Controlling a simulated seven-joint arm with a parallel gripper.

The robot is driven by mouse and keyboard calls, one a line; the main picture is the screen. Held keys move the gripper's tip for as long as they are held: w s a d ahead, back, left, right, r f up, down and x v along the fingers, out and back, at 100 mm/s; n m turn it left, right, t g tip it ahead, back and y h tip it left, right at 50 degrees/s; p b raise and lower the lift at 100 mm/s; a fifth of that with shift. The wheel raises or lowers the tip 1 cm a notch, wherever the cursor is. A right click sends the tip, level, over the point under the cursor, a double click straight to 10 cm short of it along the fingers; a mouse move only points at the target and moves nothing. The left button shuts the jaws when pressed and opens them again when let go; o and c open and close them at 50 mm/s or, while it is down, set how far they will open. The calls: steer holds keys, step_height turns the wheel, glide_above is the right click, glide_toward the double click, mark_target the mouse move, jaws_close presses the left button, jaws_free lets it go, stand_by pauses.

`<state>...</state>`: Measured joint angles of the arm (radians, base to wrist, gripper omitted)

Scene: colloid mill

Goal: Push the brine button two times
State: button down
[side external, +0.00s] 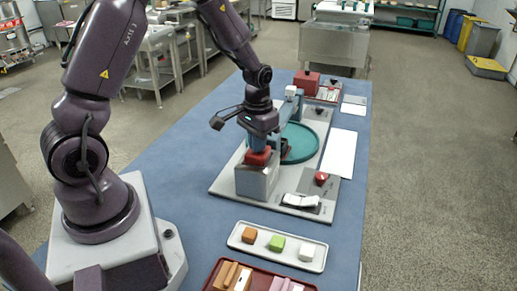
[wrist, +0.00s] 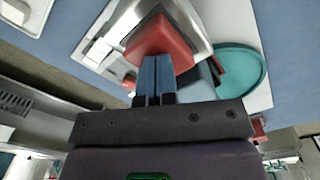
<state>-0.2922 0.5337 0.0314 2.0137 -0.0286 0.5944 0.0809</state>
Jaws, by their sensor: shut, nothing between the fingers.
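A metal box (side external: 257,181) stands at the near left of the grey machine base, with a square red top (side external: 257,157). In the wrist view the red top (wrist: 170,42) lies right in front of my fingers, on the silver box (wrist: 191,12). My gripper (side external: 259,147) points down over this box. In the wrist view its two blue-grey fingers (wrist: 155,62) are together with nothing between them, their tips over the red top. I cannot tell whether they touch it. I see no readable brine label on any control.
A teal round dish (side external: 299,142) sits behind my gripper. A red knob (side external: 321,178) and a white rocker switch (side external: 301,201) are at the right. A white tray (side external: 237,238) with coloured blocks lies in front. A red box (side external: 306,81) stands at the back.

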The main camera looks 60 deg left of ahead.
steer(key=shift+f, duration=1.05)
steer(key=shift+r, duration=3.8)
steer(key=shift+f, duration=1.65)
